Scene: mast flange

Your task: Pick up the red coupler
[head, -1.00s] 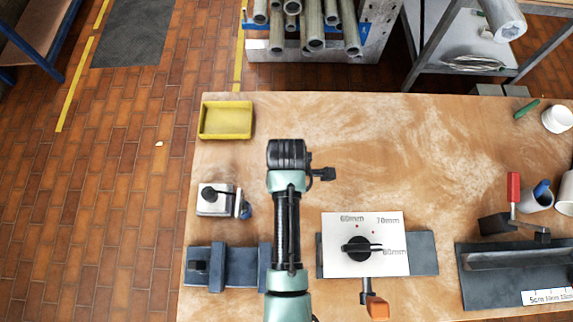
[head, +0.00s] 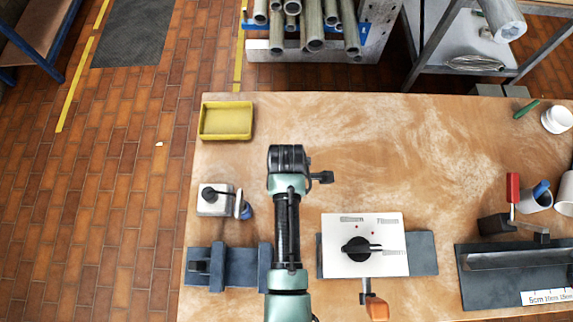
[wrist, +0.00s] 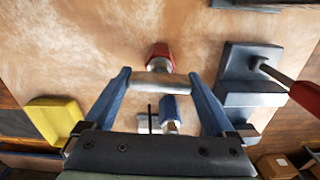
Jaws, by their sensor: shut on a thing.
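In the wrist view my gripper (wrist: 162,88) points down over the table, its two blue fingers closed on the red coupler (wrist: 159,52). A short grey metal cylinder lies crosswise between the fingertips, with the red collar just beyond it. I cannot tell whether the coupler is clear of the wooden top. In the head view my arm (head: 288,215) hides the fingertips and the coupler.
A yellow tray (head: 225,120) stands at the back left. A silver block (head: 215,200) with a blue-ended part stands left of my arm, with a dark blue vise (head: 232,267) in front. A white dial plate (head: 364,245) is at right. The back middle is clear.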

